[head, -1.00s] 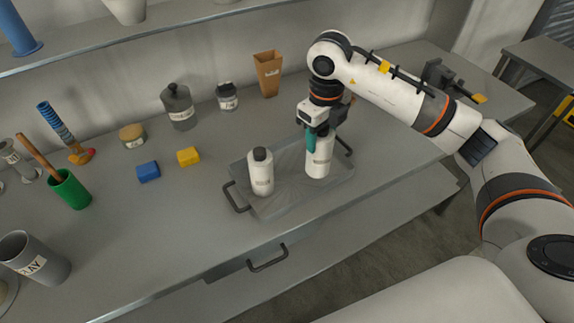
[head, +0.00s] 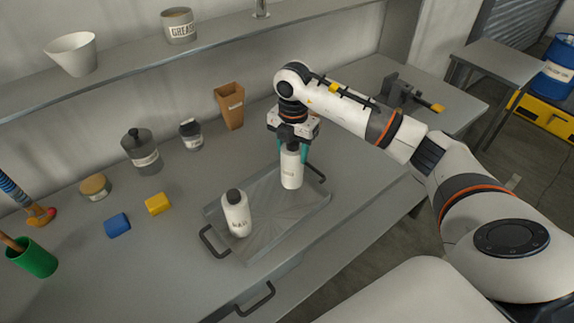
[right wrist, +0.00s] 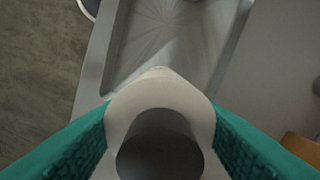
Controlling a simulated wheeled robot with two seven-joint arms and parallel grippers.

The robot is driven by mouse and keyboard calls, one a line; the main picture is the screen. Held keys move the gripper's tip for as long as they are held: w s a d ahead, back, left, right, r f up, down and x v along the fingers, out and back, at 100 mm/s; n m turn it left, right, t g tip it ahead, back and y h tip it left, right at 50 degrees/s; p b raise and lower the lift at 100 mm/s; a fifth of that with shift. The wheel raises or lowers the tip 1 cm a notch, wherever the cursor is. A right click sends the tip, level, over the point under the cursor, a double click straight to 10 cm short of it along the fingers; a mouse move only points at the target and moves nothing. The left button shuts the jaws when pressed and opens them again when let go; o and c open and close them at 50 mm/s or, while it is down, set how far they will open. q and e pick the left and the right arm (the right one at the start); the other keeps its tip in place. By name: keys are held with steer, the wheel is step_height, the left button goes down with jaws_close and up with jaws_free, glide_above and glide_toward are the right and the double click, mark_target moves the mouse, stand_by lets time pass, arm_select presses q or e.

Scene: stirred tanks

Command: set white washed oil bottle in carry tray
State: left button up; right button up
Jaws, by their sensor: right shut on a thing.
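The white bottle (head: 291,168) is upright in my right gripper (head: 292,150), over the right end of the grey carry tray (head: 262,251). I cannot tell whether its base touches the tray floor. In the right wrist view its dark cap (right wrist: 159,146) and white shoulder sit between the teal fingers, which are shut on it. A second white bottle (head: 237,215) with a dark cap and a label stands at the left end of the tray, apart from the held one. The held bottle's label is too small to read. My left gripper is not in view.
A blue block (head: 117,225), a yellow block (head: 158,204), a grey jar (head: 141,153), a small dark-lidded jar (head: 190,135) and a brown tapered container (head: 229,106) stand behind and left of the tray. A vise (head: 402,92) is at the right. The bench front is clear.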

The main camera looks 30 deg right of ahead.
step_height(320, 180, down, 4)
steer(key=shift+r+p, duration=0.1)
steer(key=shift+p, duration=0.5)
steer(key=shift+f, duration=0.4)
steer(key=shift+f, duration=0.15)
steer(key=o, duration=1.6)
